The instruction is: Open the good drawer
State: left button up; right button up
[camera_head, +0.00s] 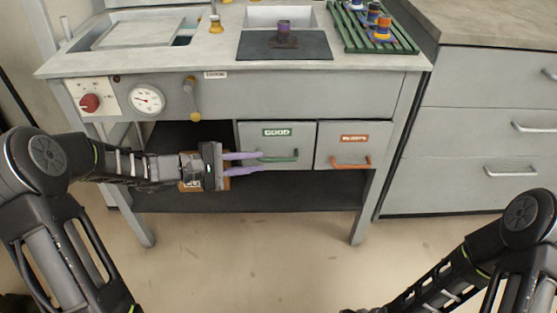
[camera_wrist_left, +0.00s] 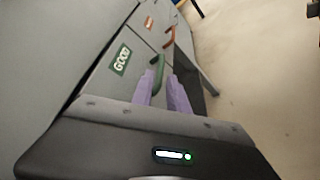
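The good drawer (camera_head: 262,145) has a grey front with a green "GOOD" label and sits under the bench. Its front looks about level with the orange-labelled drawer beside it. Its green bar handle (camera_head: 283,157) also shows in the left wrist view (camera_wrist_left: 159,72). My left gripper (camera_head: 258,162) comes in from the left with its two purple fingers apart at the handle's left end. In the left wrist view its fingertips (camera_wrist_left: 160,78) have the handle's near part in the gap between them; contact cannot be told. My right arm shows at bottom right, its gripper out of frame.
The orange-handled drawer (camera_head: 341,147) is just right of the good drawer. A bench leg (camera_head: 363,215) stands right. Floor in front is clear.

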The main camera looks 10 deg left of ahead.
aim_at(272, 161)
pick_arm(q)
jog(key=b+x, duration=0.2)
jog(key=x, duration=0.4)
jog(key=shift+f, duration=0.2)
jog(key=shift+w+d, duration=0.3)
jog(key=shift+d, duration=0.1)
grip_shut()
dwell(0.9)
